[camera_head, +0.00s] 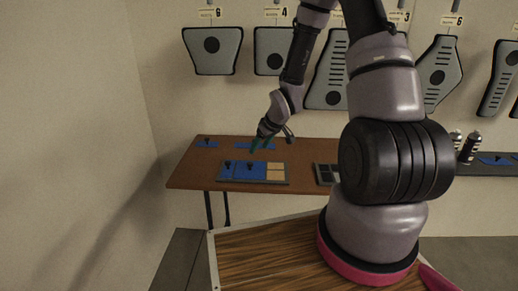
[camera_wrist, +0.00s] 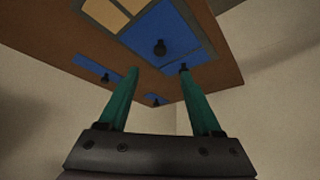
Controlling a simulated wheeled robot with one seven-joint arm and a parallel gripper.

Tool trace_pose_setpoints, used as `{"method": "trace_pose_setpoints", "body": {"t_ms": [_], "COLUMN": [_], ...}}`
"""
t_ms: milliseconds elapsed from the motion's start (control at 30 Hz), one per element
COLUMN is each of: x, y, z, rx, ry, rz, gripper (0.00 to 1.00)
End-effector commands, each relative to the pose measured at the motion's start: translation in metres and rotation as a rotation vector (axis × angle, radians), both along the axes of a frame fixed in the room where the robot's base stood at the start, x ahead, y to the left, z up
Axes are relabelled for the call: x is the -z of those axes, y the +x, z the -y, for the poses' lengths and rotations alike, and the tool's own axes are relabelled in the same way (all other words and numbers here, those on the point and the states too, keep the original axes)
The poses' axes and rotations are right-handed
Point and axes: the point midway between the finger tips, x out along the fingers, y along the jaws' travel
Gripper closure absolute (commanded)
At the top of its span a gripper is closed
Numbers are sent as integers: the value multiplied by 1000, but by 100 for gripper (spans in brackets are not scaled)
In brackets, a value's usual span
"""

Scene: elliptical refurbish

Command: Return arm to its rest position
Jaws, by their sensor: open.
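My gripper (camera_head: 261,144) is over the wooden table (camera_head: 183,179), above the back part of its top. In the wrist view my gripper (camera_wrist: 158,72) shows two teal fingers spread apart with nothing between them. The arm reaches from its base at the right, up and over, then down toward the table. Blue pieces with black knobs (camera_wrist: 160,48) lie beyond the fingertips in the wrist view. Whether the fingertips touch anything is hard to tell, but they look clear of the table.
A tray (camera_head: 253,181) with blue and tan areas lies at the table's front. A dark compartmented tray (camera_head: 325,175) is partly hidden by my arm. Grey panels (camera_head: 212,50) hang on the back wall. The left side is open floor and wall.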

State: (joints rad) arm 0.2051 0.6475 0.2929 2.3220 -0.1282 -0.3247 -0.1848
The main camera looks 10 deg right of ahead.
Motion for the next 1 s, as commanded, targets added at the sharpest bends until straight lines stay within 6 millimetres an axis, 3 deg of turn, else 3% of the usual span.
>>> {"method": "trace_pose_setpoints", "body": {"t_ms": [167, 267, 367, 567, 767, 1000], "x": [-2, -15, -46, -134, -217, -298], "y": [0, 1, 1, -16, -55, -123], "z": [0, 5, 14, 37, 49, 52], "rx": [2, 19, 63, 211, 371, 549], "ry": [-1, -12, -32, -58, -28, 83], "rz": [1, 3, 7, 10, 17, 21], "gripper": [34, 34, 34, 34, 34, 34]}}
